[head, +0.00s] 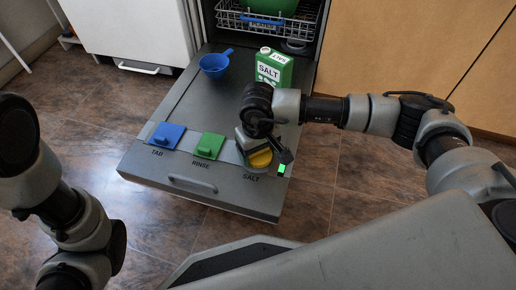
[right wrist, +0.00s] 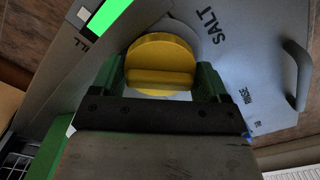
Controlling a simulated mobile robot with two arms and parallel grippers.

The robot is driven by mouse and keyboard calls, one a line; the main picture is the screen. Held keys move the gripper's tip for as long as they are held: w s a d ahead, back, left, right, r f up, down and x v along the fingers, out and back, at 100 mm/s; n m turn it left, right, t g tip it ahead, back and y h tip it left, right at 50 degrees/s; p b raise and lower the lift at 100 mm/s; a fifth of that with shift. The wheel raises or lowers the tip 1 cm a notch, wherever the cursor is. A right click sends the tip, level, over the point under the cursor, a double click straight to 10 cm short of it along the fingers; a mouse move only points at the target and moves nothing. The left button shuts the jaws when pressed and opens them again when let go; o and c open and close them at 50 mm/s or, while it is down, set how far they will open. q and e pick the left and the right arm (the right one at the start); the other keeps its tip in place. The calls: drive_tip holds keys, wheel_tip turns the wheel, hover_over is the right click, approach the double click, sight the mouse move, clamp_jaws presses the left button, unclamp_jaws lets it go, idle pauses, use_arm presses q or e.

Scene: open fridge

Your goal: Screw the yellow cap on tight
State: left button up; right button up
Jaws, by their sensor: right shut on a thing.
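The yellow cap (head: 262,159) sits over the SALT opening at the right of the lowered door's inner face. In the right wrist view the cap (right wrist: 160,62) is a round disc with a raised bar across it. My right gripper (right wrist: 160,80) has its two green fingers on either side of the cap and is shut on it. In the head view the right gripper (head: 258,148) hides part of the cap. The cap's thread is hidden. My left arm shows at the left, but its gripper does not.
The open door (head: 150,183) also carries a blue TAB lid (head: 167,135) and a green RINSE lid (head: 208,146). A blue scoop (head: 214,66) and a green salt box (head: 272,69) stand farther back. A lit green indicator (head: 281,170) is right of the cap. A rack (head: 235,20) is behind.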

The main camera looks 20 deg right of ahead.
drive_tip(key=shift+f, duration=0.15)
drive_tip(key=o, duration=0.9)
drive_tip(key=shift+r, duration=0.2)
drive_tip(key=shift+r+p, duration=2.3)
drive_tip(key=shift+r, duration=1.1)
